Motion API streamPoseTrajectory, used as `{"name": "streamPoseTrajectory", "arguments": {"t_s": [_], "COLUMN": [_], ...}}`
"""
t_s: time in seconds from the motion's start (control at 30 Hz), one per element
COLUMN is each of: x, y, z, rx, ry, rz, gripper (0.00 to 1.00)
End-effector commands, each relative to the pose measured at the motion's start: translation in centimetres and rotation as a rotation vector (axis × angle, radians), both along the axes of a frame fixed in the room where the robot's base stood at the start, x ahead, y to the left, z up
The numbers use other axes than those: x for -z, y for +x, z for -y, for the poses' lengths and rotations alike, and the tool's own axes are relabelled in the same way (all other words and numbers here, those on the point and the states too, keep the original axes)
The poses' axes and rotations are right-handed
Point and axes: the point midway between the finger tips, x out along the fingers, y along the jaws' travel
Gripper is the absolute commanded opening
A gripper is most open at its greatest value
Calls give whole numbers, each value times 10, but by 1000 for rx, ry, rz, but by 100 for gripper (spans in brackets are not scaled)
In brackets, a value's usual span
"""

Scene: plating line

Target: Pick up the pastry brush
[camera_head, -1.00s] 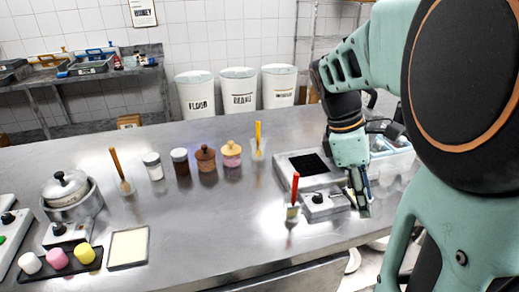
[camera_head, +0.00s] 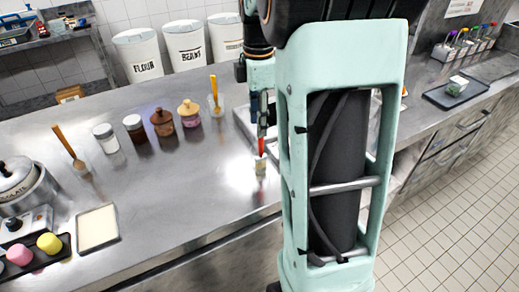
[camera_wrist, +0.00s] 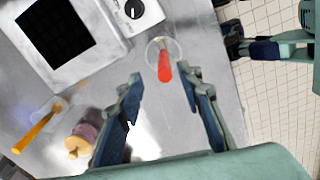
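A red-handled tool (camera_head: 261,146) stands in a small clear cup (camera_head: 260,169) on the steel counter; its head is hidden, so I cannot tell for sure that it is the pastry brush. In the wrist view the red handle (camera_wrist: 164,66) points up between and just beyond my fingertips. My gripper (camera_wrist: 158,76) is open and empty. In the head view my gripper (camera_head: 262,108) is above the handle, partly hidden by my arm. A yellow-handled tool (camera_head: 214,92) and a wooden-handled tool (camera_head: 69,147) also stand on the counter.
Several lidded jars (camera_head: 162,123) stand behind and left of the red handle. A scale (camera_wrist: 75,35) with a dark plate is close beside the cup. A pot (camera_head: 18,182) and a cream tray (camera_head: 97,228) are at left. Counter between them is clear.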

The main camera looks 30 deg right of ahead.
Motion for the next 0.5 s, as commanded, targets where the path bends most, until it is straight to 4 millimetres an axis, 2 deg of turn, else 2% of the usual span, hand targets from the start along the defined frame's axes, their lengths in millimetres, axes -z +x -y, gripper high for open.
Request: {"name": "streamPoseTrajectory", "arguments": {"t_s": [0.17,0.4,0.5], "x": [16,50,55], "y": [-4,-9,-9], "z": [1,3,4], "rx": [0,0,0], "ry": [0,-1,-1], "rz": [-3,-2,-1], "gripper": [34,34,34]}}
